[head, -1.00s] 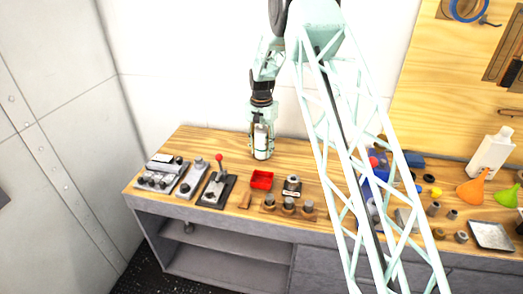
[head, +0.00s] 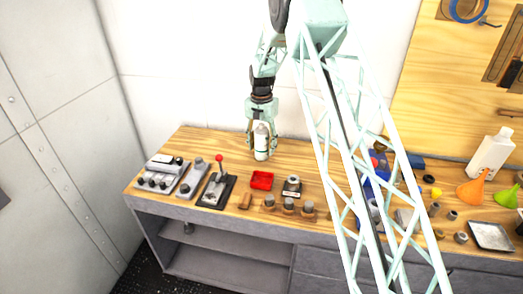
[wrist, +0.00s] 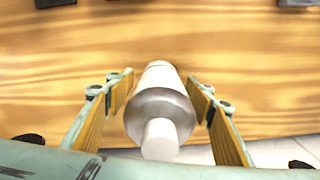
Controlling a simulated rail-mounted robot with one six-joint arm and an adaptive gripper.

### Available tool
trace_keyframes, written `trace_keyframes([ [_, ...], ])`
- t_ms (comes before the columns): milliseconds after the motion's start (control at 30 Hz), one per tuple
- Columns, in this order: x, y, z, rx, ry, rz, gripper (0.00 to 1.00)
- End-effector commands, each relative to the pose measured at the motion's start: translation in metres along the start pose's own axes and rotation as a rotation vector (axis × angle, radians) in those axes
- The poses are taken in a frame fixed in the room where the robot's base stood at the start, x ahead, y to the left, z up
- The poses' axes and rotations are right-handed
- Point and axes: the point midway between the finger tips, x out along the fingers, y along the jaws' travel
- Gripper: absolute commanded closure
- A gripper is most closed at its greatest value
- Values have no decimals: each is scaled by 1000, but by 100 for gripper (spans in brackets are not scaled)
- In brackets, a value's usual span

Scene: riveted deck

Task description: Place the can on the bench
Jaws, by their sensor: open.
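The can (head: 261,142) is a pale cylinder with a narrower cap, standing upright on the wooden bench (head: 215,145) near its back edge. In the wrist view the can (wrist: 160,112) is between the two yellow-padded fingers, with a gap on each side. My gripper (head: 262,146) is open around the can, pointing down from above; the fingers also show in the wrist view (wrist: 160,100). The can's base seems to rest on the bench top, though the fingers partly cover it.
A red tray (head: 262,180), a lever box with a red knob (head: 216,188) and a wooden block with several pegs (head: 289,206) stand in front. A white bottle (head: 490,154) and funnels (head: 474,188) are at the right. The back left of the bench is clear.

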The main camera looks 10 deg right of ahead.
Motion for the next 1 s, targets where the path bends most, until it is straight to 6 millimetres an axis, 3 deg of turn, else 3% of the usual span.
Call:
trace_keyframes([
  [600,-86,0,0,0,1,-1,51],
  [1000,-102,0,0,0,0,0,51],
])
